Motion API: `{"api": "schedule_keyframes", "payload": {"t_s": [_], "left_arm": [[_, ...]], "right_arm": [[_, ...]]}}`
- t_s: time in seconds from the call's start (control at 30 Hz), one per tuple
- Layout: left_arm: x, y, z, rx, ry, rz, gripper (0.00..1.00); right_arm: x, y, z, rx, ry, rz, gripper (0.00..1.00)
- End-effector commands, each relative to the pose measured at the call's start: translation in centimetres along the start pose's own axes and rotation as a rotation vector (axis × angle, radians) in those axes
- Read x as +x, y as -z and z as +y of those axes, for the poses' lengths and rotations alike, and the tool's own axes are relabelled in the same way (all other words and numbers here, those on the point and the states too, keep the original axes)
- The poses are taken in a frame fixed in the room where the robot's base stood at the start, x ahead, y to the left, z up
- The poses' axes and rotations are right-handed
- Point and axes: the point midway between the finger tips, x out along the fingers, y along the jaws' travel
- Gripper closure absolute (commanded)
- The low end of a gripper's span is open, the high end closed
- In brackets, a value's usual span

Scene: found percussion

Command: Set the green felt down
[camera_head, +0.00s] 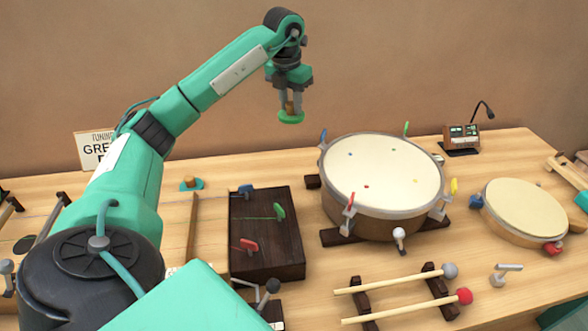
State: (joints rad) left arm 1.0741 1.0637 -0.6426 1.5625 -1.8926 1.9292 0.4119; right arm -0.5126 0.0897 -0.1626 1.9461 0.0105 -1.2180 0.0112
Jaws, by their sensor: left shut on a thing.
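My left gripper (290,104) hangs down high above the back of the table and is shut on the green felt (291,118). The felt is a small green disc with a wooden knob, held by the knob between the fingers, clear of everything. It appears to the left of the large drum (382,185) in the picture, above its rim. A second felt piece, teal with an orange knob (191,184), lies on the table at the back left. My right gripper is not in view.
A dark wooden box (266,258) with coloured pegs sits left of the large drum. Two mallets (410,305) lie on a dark rack in front. A smaller drum (524,208) is at the right; a microphone device (462,138) stands behind. Bare table (300,175) shows behind the box.

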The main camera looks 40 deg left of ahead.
Motion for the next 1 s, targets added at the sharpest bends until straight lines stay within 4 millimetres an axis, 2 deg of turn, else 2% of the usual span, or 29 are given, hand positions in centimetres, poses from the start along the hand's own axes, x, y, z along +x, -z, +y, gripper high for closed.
{"api": "schedule_keyframes", "payload": {"t_s": [0.4,0.5,0.6,0.83,1.0], "left_arm": [[10.8,1.5,0.0,0.001,-0.001,0.006,0.95],[12.8,1.7,0.0,0.001,0.000,0.005,0.95],[14.2,1.8,0.0,0.001,0.000,0.003,0.95],[15.9,2.0,-0.1,0.002,-0.001,0.003,0.95],[18.5,2.4,-0.1,0.001,0.000,0.004,0.95]], "right_arm": [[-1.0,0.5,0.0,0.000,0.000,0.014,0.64],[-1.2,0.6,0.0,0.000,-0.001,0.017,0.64],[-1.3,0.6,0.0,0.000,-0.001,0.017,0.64],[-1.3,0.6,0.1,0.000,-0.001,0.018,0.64],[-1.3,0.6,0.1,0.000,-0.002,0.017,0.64]]}}
